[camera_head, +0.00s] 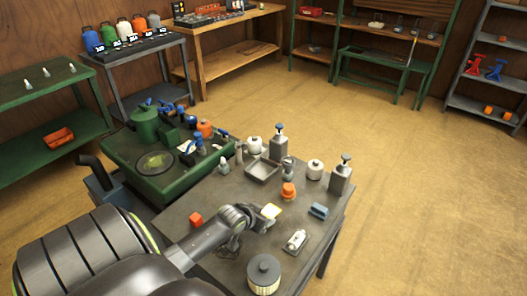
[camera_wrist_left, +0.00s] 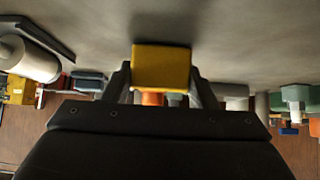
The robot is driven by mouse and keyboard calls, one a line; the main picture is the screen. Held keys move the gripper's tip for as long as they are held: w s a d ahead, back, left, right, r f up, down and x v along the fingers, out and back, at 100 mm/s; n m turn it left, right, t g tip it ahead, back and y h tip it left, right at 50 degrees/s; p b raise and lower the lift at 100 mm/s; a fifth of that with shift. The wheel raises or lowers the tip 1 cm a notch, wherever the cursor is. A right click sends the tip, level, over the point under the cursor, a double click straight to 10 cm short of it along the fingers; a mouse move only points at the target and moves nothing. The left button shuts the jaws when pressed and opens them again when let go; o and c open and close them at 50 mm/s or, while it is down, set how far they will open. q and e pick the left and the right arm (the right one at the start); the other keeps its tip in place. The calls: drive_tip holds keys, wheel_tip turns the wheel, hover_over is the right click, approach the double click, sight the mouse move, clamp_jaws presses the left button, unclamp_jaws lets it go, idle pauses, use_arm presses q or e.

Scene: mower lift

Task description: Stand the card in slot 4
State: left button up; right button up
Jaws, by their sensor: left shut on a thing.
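A yellow card (camera_head: 271,211) is at the tip of my left gripper (camera_head: 262,217), over the grey table. The left wrist view shows the card (camera_wrist_left: 161,68) as a yellow block face between the two fingers of my left gripper (camera_wrist_left: 162,82), which is shut on it. Whether the card touches the tabletop cannot be told. No slot numbered 4 can be made out in either view. My right gripper is not in view.
Around the card on the grey table (camera_head: 338,207) stand an orange-topped item (camera_head: 288,191), a blue block (camera_head: 319,211), a square tray (camera_head: 262,170), a red block (camera_head: 196,220) and a round canister (camera_head: 264,275). A green bench (camera_head: 120,150) adjoins it. The floor at right is clear.

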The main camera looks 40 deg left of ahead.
use_arm(q)
drive_tip(key=shift+r, duration=0.1)
wheel_tip(320, 180, up, 10)
drive_tip(key=shift+f+b, duration=0.1)
drive_tip(key=shift+b, duration=0.2)
drive_tip(key=s+d+r+m+g+h+b, duration=0.1)
drive_tip(key=s+d+r+m+g+h, duration=0.1)
drive_tip(key=d+r+m, duration=0.4)
drive_tip(key=s+d+r+m+g+h+b, duration=0.1)
drive_tip(key=s+d+r+m+h, duration=0.3)
drive_tip(key=d, duration=1.2)
wheel_tip(320, 180, up, 4)
drive_tip(key=shift+s+r+m+g+h, duration=0.1)
drive_tip(key=shift+s+m+g+h, duration=0.25)
drive_tip(key=shift+m+h, duration=0.8)
drive_tip(key=shift+a, duration=0.1)
